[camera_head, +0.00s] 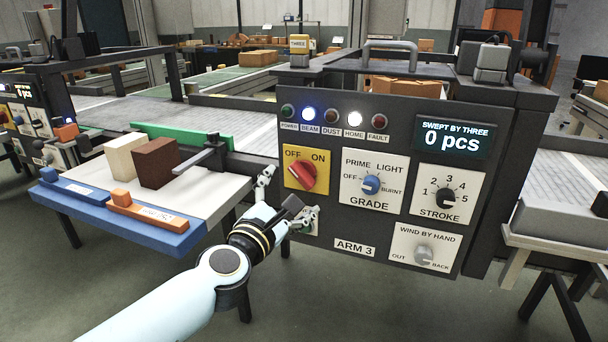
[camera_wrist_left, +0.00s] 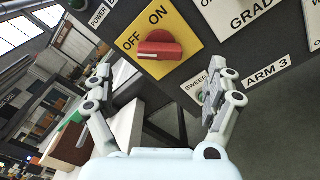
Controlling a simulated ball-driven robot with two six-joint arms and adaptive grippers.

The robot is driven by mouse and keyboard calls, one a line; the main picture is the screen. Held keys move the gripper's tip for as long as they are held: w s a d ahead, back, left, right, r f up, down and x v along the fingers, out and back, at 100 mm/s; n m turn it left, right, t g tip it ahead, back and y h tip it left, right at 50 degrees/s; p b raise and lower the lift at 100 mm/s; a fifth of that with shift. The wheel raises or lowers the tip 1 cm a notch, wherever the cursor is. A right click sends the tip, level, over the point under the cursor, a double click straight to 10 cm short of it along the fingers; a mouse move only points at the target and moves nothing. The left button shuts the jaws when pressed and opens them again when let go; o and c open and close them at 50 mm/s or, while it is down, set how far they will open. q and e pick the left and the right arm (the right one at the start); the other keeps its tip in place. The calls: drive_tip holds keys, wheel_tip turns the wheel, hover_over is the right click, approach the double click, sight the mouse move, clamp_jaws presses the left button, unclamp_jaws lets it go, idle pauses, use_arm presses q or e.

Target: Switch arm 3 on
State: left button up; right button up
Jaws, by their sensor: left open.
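The ARM 3 panel (camera_head: 335,225) faces me with a red rotary knob (camera_head: 302,175) on a yellow OFF/ON plate (camera_head: 319,186). The knob also shows in the left wrist view (camera_wrist_left: 160,49), upper centre. I cannot tell for sure which label it points to. The green POWER lamp (camera_head: 287,111) looks dark; the BEAM lamp (camera_head: 309,114) and HOME lamp (camera_head: 355,118) glow. My left gripper (camera_head: 290,192) is open and empty, in front of the panel just below the knob. Its fingers (camera_wrist_left: 164,84) are spread, apart from the knob. My right gripper is not in view.
A GRADE knob (camera_head: 371,185), a STROKE knob (camera_head: 442,196) and a WIND BY HAND knob (camera_head: 424,254) sit right of the plate. A blue-edged table (camera_head: 110,221) with a cream block (camera_head: 125,156) and a brown block (camera_head: 156,163) stands left. The display (camera_head: 455,138) reads 0 pcs.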

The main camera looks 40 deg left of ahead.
sight(302, 177)
use_arm(q)
drive_tip(key=x, duration=0.7)
drive_tip(key=shift+w+a+f, duration=0.1)
drive_tip(key=shift+w+a, duration=0.05)
drive_tip(key=shift+w, duration=0.2)
drive_tip(key=shift+w+a, duration=0.1)
drive_tip(key=shift+w, duration=0.3)
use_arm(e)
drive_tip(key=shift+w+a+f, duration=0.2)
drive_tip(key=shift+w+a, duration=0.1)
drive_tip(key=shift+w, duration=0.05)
use_arm(q)
drive_tip(key=shift+c, duration=0.3)
drive_tip(key=c, duration=1.1)
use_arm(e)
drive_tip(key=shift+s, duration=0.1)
